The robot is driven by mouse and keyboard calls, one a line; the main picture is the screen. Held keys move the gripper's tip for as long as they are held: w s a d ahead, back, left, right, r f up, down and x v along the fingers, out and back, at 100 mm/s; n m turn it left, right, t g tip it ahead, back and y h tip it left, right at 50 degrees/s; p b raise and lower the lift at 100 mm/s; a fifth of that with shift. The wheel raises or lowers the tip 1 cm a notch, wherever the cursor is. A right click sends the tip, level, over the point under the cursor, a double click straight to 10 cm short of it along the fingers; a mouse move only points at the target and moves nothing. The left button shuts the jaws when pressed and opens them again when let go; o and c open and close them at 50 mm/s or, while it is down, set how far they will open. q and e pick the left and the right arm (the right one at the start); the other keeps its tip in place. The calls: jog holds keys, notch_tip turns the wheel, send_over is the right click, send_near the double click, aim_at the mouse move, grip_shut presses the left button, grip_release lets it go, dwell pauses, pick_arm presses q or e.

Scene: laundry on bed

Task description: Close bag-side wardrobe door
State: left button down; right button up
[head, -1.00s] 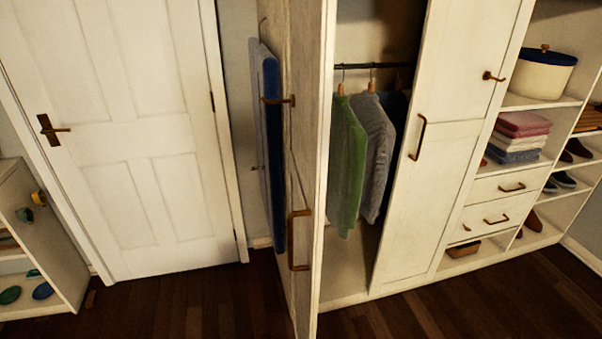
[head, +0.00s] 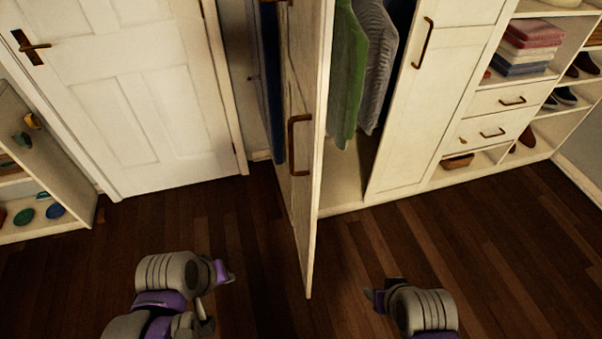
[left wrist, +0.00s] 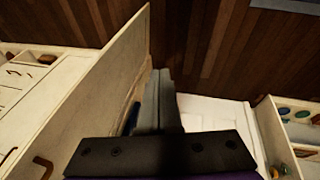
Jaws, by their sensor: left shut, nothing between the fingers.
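The cream wardrobe door (head: 310,180) stands open, swung out and seen nearly edge-on in the head view. A bronze handle (head: 298,145) is on its left face. It also shows in the left wrist view as a pale slanting panel (left wrist: 95,75). My left gripper (left wrist: 158,80) is shut and empty, with its fingers side by side. It lies to the right of the panel in the left wrist view; contact cannot be told. My left arm is left of the door in the head view, my right arm right of it. The right fingers are not clear enough to read.
Green and grey garments (head: 348,75) hang inside the wardrobe. The wardrobe's other door (head: 405,130) is closed. A dark blue item (head: 272,100) is behind the open door. A white room door (head: 140,100) and low shelf (head: 75,213) stand left. The wooden floor (head: 375,235) in front is clear.

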pick_arm(q)
jog(key=w+d+r+n+g+h+p, duration=0.1)
jog(key=w+d+r+n+h, duration=0.25)
jog(key=w+r+n, duration=0.4)
jog(key=w+d+r+n+g+h+p, duration=0.1)
jog(key=w+d+r+n+h, duration=0.1)
jog(key=w+r+n+h, duration=0.35)
jog(key=n+y, duration=0.2)
jog(key=n, duration=0.1)
send_near(314, 198)
jog(key=shift+g, duration=0.3)
jog(key=x, duration=0.3)
jog(key=a+x, duration=0.1)
jog(key=x, duration=0.1)
jog(key=shift+w+d+f, duration=0.25)
jog(key=shift+f, duration=0.4)
jog(key=shift+w+d, duration=0.1)
jog(key=shift+d, duration=0.3)
jog(key=shift+d, duration=0.15)
